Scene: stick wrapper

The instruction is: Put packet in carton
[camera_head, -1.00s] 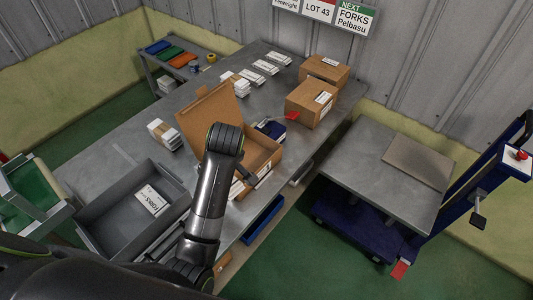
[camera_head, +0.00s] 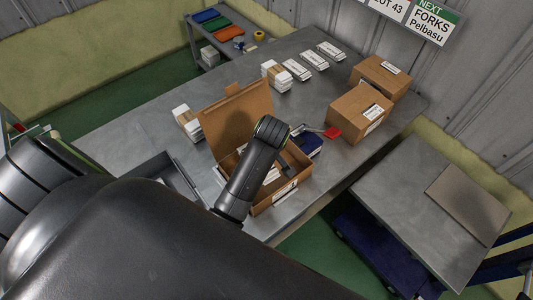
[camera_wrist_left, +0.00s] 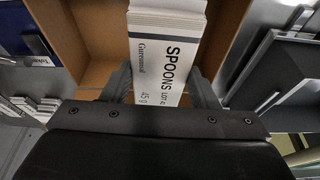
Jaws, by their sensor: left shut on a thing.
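The open carton (camera_head: 282,197) stands on the metal table with its lid flap (camera_head: 237,118) raised at the back. My left gripper (camera_wrist_left: 160,76) is shut on a white packet (camera_wrist_left: 165,48) labelled SPOONS, with a finger on each side. In the left wrist view, the packet lies between the brown carton walls (camera_wrist_left: 232,28). I cannot tell whether it touches the carton floor. In the head view, my left arm covers part of the carton and the gripper is mostly hidden. My right gripper does not show.
White packet stacks (camera_head: 187,122) stand behind. Bare table lies at the far left.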

